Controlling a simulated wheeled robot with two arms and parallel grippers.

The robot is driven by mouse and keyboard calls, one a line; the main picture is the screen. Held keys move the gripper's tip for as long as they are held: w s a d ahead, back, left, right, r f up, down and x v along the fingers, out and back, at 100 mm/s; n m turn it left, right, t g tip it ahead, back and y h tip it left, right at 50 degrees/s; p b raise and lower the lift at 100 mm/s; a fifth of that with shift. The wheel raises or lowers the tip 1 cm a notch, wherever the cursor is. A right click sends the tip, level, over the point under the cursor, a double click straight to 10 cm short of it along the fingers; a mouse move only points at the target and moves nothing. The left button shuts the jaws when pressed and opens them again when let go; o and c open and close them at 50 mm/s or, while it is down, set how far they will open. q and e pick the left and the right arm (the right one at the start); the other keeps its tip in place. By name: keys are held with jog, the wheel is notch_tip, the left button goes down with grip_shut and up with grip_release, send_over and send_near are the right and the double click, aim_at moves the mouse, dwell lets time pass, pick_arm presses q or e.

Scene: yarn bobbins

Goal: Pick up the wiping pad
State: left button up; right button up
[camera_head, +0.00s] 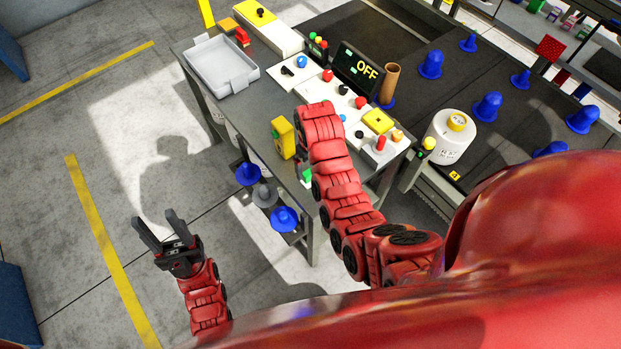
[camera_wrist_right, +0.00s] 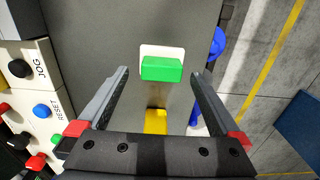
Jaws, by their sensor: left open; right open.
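The wiping pad is likely the green block with a white part (camera_wrist_right: 162,68) on the grey table top in the right wrist view. In the head view a small green piece of it (camera_head: 307,175) shows beside my right arm, near the table's front edge. My right gripper (camera_wrist_right: 160,76) is open, its fingers on either side of the pad's line in that view; contact cannot be told. In the head view my right arm hides most of that gripper. My left gripper (camera_head: 155,221) is open and empty over the floor at the left.
A yellow box (camera_head: 284,138) stands on the table (camera_head: 262,108) by my right arm. A grey tray (camera_head: 221,66) lies at the far left. A control panel with buttons (camera_head: 318,88) is behind. Blue bobbins (camera_head: 285,218) sit below the table edge. Floor at left is clear.

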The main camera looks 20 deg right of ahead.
jog(key=shift+f+p, duration=0.25)
jog(key=shift+p, duration=0.1)
notch_tip(320, 180, down, 4)
jog(key=shift+a+r+p, duration=0.15)
jog(key=shift+p, duration=0.95)
jog(key=shift+f, duration=0.6)
jog(key=c, duration=1.3)
jog(key=shift+o, duration=0.2)
jog(key=shift+r, duration=0.1)
